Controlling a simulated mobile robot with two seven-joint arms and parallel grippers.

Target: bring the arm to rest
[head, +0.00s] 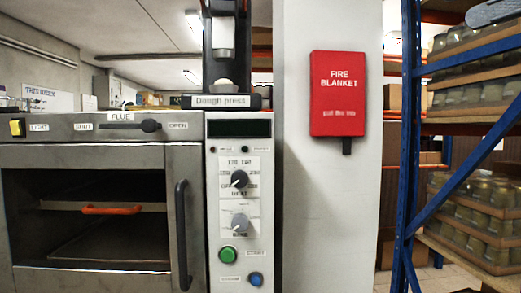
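Neither of my arms nor grippers shows in the head view. The view holds a grey oven (90,158) at the left, with a dark vertical handle (182,235) on its door. An orange bar (111,210) shows inside the oven opening. I cannot tell how the arms stand.
A control panel (239,265) with two knobs, a green button (227,254) and a blue button (255,279) adjoins the oven. A dough press (222,60) stands above it. A red fire blanket (337,93) hangs on a white pillar (318,220). Blue-framed shelves (405,150) hold jars at right.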

